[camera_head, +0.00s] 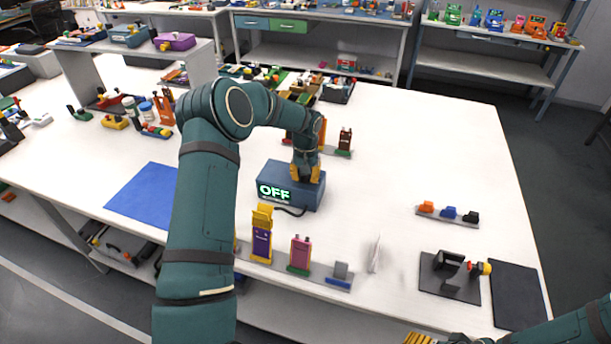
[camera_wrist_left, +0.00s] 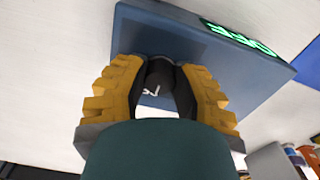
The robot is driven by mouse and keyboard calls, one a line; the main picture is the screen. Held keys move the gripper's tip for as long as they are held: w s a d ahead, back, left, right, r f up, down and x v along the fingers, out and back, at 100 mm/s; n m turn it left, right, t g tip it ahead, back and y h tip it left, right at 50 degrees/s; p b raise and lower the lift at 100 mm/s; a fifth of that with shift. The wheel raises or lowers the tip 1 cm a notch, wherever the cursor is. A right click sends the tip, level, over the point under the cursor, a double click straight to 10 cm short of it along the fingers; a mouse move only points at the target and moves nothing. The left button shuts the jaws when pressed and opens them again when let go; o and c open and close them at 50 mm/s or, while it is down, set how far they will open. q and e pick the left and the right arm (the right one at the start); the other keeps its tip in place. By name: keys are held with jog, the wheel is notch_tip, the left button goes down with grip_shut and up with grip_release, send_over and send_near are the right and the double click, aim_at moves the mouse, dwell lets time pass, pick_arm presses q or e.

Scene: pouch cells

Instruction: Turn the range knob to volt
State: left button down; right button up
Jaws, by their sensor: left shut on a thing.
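The meter is a blue box (camera_head: 278,184) standing on the white table, with a green lit display (camera_head: 274,192) reading OFF. In the left wrist view the box (camera_wrist_left: 245,72) fills the upper middle, and its display (camera_wrist_left: 238,37) is at the upper right. My left gripper (camera_head: 308,177) is at the right end of the box, coming from above. Its yellow fingers (camera_wrist_left: 158,80) are closed on the dark range knob (camera_wrist_left: 159,76), which has a small white mark. My right gripper (camera_head: 435,339) shows only partly at the bottom edge; its fingertips are cut off.
A rack with pouch cells (camera_head: 262,240) stands in front of the meter. A black fixture (camera_head: 450,275) and a dark mat (camera_head: 515,293) lie at the right front. A blue mat (camera_head: 145,195) lies at the left. The table right of the meter is mostly clear.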

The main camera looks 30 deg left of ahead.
pick_arm(q)
jog(key=m, duration=0.8)
dwell(0.4)
jog(key=shift+m, duration=0.5)
jog(key=c, duration=0.7)
grip_release()
notch_tip(320, 180, up, 12)
